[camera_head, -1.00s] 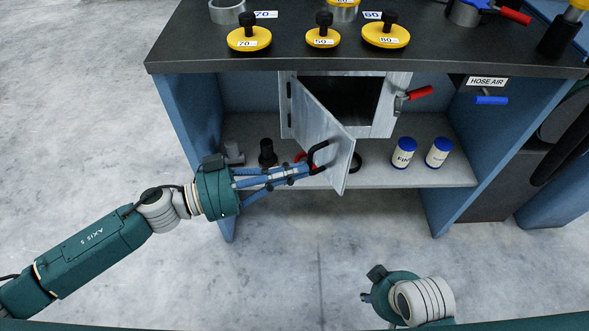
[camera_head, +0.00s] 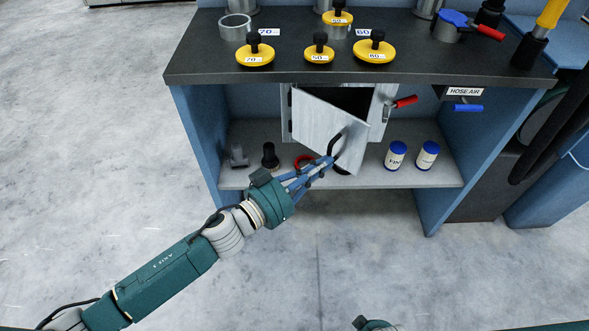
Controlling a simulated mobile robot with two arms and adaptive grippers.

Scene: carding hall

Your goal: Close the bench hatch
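The bench hatch is a grey metal box under the bench top, with a door (camera_head: 325,128) hinged on its left. The door stands partly open, with a dark gap showing along its top and right side. A black bar handle (camera_head: 336,144) is on the door's outer face. My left gripper (camera_head: 326,163) is at the lower end of this handle; its fingers look close together, but whether they grip the bar is too small to tell.
The dark bench top (camera_head: 300,67) carries several yellow knobbed discs. On the lower shelf (camera_head: 388,180) stand two white jars with blue lids (camera_head: 396,154) (camera_head: 427,155), black fittings (camera_head: 270,156) and a red ring (camera_head: 304,162). A blue-handled HOSE AIR valve (camera_head: 468,107) is at right. Floor in front is clear.

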